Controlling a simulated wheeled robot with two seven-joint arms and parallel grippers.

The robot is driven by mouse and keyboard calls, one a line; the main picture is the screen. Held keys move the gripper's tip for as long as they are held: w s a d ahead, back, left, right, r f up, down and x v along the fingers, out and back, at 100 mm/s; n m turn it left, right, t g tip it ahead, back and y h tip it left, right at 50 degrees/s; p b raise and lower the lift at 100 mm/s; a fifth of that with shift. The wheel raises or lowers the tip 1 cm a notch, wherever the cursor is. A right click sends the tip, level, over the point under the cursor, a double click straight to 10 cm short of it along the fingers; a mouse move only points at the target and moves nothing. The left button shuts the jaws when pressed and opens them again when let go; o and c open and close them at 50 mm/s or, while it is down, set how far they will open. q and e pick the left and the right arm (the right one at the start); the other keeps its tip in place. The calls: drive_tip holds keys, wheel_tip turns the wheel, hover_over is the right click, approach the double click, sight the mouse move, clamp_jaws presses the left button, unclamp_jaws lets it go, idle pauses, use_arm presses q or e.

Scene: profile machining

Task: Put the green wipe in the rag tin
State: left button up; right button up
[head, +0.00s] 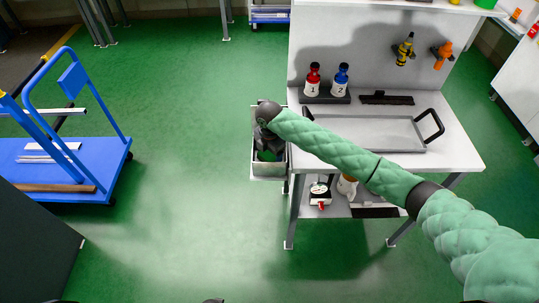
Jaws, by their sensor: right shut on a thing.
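My right arm reaches across the workbench from the right. My right gripper (268,142) points down over the open metal rag tin (268,170), which hangs at the left side of the bench. The gripper is shut on the green wipe (268,156), a small dark green patch that shows at its fingers within the tin's opening. The wrist and fingers hide most of the wipe, and I cannot tell whether it touches the tin's bottom. My left gripper is not in view.
The workbench (455,155) carries a grey tray (400,133), a red bottle (312,80), a blue bottle (341,80) and a dark brush-like strip (386,98). A lower shelf holds a dial device (320,194). A blue cart (75,170) stands left. Green floor between is clear.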

sight(269, 154)
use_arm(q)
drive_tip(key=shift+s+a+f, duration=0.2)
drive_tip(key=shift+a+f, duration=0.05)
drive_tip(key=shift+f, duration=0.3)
use_arm(e)
drive_tip(key=shift+f, duration=0.85)
drive_tip(key=shift+f, duration=0.1)
drive_tip(key=o, duration=0.9)
drive_tip(key=shift+o, duration=0.2)
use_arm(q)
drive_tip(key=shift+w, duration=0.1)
use_arm(e)
drive_tip(key=shift+r, duration=0.5)
wheel_tip(269, 154, up, 10)
drive_tip(key=b, duration=0.4)
drive_tip(key=shift+r, duration=0.1)
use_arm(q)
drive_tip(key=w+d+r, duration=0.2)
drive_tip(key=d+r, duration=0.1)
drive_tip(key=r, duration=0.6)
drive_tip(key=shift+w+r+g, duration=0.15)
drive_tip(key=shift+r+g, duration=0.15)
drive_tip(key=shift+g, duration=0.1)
use_arm(e)
drive_tip(key=shift+r, duration=0.5)
